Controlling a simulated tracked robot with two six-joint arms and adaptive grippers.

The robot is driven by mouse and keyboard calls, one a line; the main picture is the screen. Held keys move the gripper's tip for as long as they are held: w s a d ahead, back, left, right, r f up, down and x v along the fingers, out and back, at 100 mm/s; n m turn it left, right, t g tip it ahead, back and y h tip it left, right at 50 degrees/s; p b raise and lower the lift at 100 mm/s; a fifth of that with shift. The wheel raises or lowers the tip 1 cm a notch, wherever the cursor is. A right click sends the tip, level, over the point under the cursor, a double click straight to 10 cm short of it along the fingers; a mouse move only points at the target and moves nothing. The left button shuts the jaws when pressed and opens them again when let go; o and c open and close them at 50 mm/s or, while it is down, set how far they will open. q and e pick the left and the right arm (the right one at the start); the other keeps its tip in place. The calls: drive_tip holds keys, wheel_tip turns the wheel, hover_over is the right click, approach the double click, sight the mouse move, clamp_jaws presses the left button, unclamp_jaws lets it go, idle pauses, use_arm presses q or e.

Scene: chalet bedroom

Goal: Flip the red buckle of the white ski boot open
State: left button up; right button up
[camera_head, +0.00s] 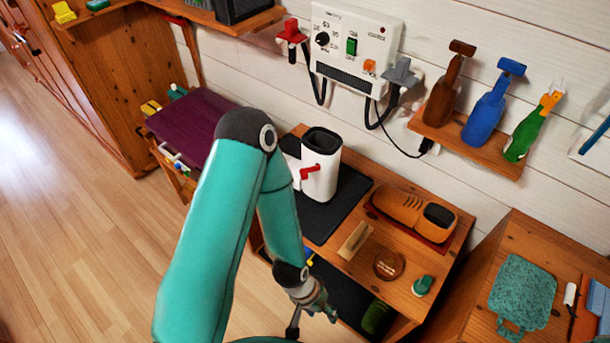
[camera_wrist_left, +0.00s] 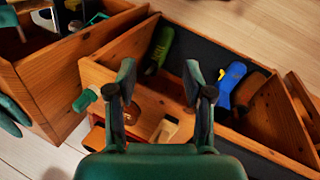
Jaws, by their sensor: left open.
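The white ski boot (camera_head: 327,155), with a dark top opening, stands upright on a black mat (camera_head: 343,203) on the wooden bench. Its red buckle (camera_head: 309,172) sits on the side facing me; I cannot tell for sure whether it is latched. My teal left arm passes just left of the boot and partly hides that side. My left gripper (camera_head: 318,308) is low in front of the bench, well away from the boot. In the left wrist view the left gripper (camera_wrist_left: 157,82) is open and empty above an open drawer. My right gripper is not in view.
A brown shoe (camera_head: 410,210), a brush (camera_head: 355,240), a round tin (camera_head: 388,264) and a small green item (camera_head: 423,286) lie on the bench. The open drawer holds a green object (camera_head: 377,317). A control box (camera_head: 352,45) and a bottle shelf (camera_head: 470,146) are on the wall.

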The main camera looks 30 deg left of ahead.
use_arm(q)
drive_tip(key=w+a+n+t+y+b, duration=0.1)
drive_tip(key=w+n+t+y+b, duration=0.1)
drive_tip(key=w+b, duration=0.4)
drive_tip(key=w+a+n+t+y+b, duration=0.2)
drive_tip(key=w+n+t+b, duration=0.2)
drive_tip(key=w+b, duration=0.3)
drive_tip(key=w+a+f+n+t+y+b, duration=0.1)
drive_tip(key=w+t+b, duration=0.3)
drive_tip(key=w, duration=0.6)
drive_tip(key=shift+a+n+y+b, duration=0.2)
drive_tip(key=shift+n+y+b, duration=0.2)
drive_tip(key=shift+n+b, duration=0.75)
wheel_tip(320, 180, up, 6)
drive_tip(key=w+a+n+t+y+b, duration=0.25)
drive_tip(key=n+y+b, duration=0.35)
drive_tip(key=b, duration=0.5)
drive_tip(key=n+g+y+b, duration=0.2)
drive_tip(key=n+y+b, duration=0.4)
drive_tip(key=n+b, duration=0.4)
approach(305, 178)
drive_tip(key=shift+n, duration=0.25)
drive_tip(key=p+x, duration=0.1)
drive_tip(key=x, duration=1)
drive_tip(key=shift+c, duration=0.2)
